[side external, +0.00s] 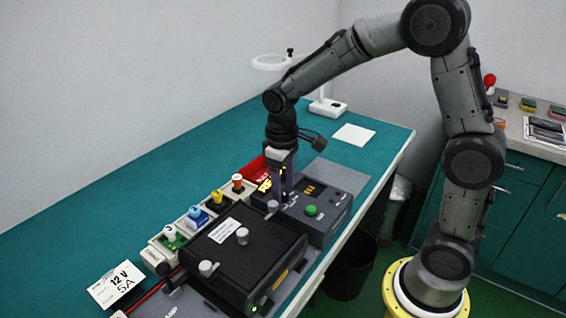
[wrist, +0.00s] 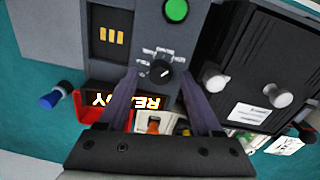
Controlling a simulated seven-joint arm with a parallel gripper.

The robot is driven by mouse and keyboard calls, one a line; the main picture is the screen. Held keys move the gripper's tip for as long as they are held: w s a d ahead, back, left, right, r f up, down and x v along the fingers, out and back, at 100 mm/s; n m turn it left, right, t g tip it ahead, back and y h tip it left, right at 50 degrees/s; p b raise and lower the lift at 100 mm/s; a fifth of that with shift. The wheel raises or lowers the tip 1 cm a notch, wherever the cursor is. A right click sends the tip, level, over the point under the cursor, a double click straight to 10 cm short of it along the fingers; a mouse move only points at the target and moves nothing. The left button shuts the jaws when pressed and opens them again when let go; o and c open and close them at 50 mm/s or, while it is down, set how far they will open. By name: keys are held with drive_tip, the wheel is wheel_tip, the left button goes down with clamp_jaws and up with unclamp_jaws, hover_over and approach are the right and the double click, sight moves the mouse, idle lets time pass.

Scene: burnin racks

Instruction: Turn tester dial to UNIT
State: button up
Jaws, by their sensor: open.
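The tester (side external: 323,205) is a dark grey box with a green button and a lit display (side external: 264,184). In the wrist view, the black round dial (wrist: 160,72) sits on its grey face, with small white marks around it too small to read. My gripper (wrist: 158,76) is open, with one finger on each side of the dial; I cannot tell whether they touch it. In the side view my gripper (side external: 283,183) points down over the tester and hides the dial. The display (wrist: 127,101) shows upside down in the wrist view, partly covered by a finger.
A black box (side external: 245,260) with grey knobs stands close beside the tester. A row of pale modules with coloured tops (side external: 196,217) runs behind it. A red bin (side external: 252,172) is by the display. The teal bench (side external: 120,215) is clear at far left.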

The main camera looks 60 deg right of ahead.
sight(283, 194)
wheel_tip(283, 194, up, 13)
drive_tip(key=shift+a, duration=0.3)
drive_tip(key=shift+f, duration=0.1)
drive_tip(key=s+r+t, duration=0.3)
drive_tip(key=s+r, duration=0.3)
drive_tip(key=s, duration=0.5)
drive_tip(key=s+f+m+t, duration=0.1)
drive_tip(key=s+f+t, duration=0.1)
drive_tip(key=s+f, duration=0.5)
drive_tip(key=shift+s+a+f+m+t+y, duration=0.25)
drive_tip(key=shift+s+f+m+t+y, duration=0.05)
drive_tip(key=shift+s, duration=0.6)
